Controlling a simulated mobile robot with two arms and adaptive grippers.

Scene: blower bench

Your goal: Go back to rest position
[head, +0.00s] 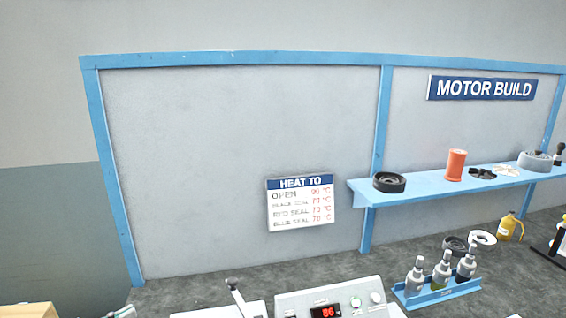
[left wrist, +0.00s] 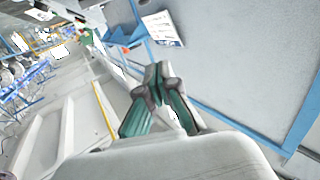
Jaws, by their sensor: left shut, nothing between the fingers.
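My left gripper (left wrist: 158,74) is shut and empty in the left wrist view, its two fingers meeting at the tips. In the head view only a small part of the left gripper (head: 122,312) shows, at the bottom edge left of the middle. My right gripper is not in view.
A control box (head: 335,303) with a red display reading 86 stands at the bottom middle, beside a lever (head: 236,290). A blue rack (head: 440,289) with several bottles stands to the right. A shelf (head: 415,192) with parts juts from the wall panel.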

